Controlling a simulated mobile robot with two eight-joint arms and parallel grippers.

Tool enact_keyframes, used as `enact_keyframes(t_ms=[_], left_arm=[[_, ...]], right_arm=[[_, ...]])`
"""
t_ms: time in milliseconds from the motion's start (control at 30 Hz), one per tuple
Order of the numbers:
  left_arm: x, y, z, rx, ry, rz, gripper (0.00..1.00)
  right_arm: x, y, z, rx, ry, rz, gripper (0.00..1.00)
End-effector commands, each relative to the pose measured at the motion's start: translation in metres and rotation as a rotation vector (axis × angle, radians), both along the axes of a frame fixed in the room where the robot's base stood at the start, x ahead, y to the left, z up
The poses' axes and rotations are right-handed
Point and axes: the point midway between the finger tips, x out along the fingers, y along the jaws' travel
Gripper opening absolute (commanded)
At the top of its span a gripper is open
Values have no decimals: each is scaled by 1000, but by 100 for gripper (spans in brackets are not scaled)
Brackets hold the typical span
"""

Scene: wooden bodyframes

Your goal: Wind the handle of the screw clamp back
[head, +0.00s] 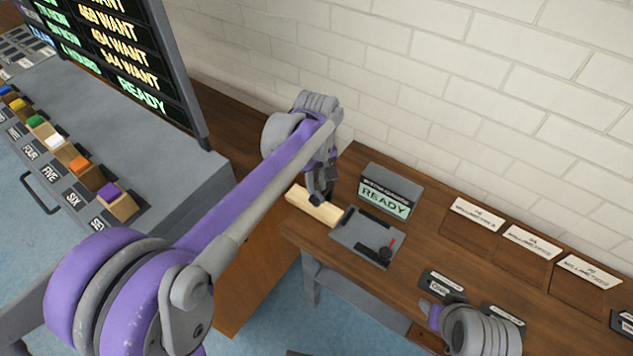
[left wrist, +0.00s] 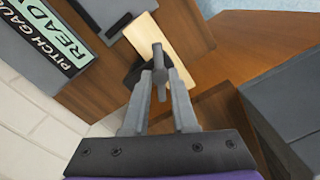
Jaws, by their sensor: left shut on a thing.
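My left gripper (head: 320,196) reaches down over a pale wooden block (head: 312,206) at the bench's left end. In the left wrist view its two fingers (left wrist: 162,88) close around a small grey handle of the screw clamp (left wrist: 158,56). A dark part of the clamp lies beside and below the fingertips. The wooden block (left wrist: 168,46) lies behind the handle in that view. In the head view the fingers hide most of the clamp.
A grey plate (head: 352,239) with dark bars and a red-tipped lever stands just right of the block. A READY display (head: 385,197) stands behind it. White brick wall rises at the back. A grey console (head: 120,150) with coloured blocks stands left. My right arm shows lower right.

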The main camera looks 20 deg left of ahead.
Motion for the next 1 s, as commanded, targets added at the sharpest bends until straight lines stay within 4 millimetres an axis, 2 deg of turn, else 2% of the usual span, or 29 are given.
enact_keyframes(t_ms=[233, 700, 733, 800, 900, 1000], left_arm=[[0, 0, -1, 0, 1, 64, 0], [-1, 0, -1, 0, 1, 75, 0], [-1, 0, -1, 0, 1, 75, 29], [-1, 0, -1, 0, 1, 75, 42], [0, 0, -1, 0, 1, 74, 56], [0, 0, -1, -1, 1, 74, 56]], right_arm=[[0, 0, 0, 0, 0, 0, 50], [0, 0, 0, 0, 0, 0, 50], [0, 0, 0, 0, 0, 0, 50], [0, 0, 0, 0, 0, 0, 50], [0, 0, 0, 0, 0, 0, 50], [0, 0, 0, 0, 0, 0, 50]])
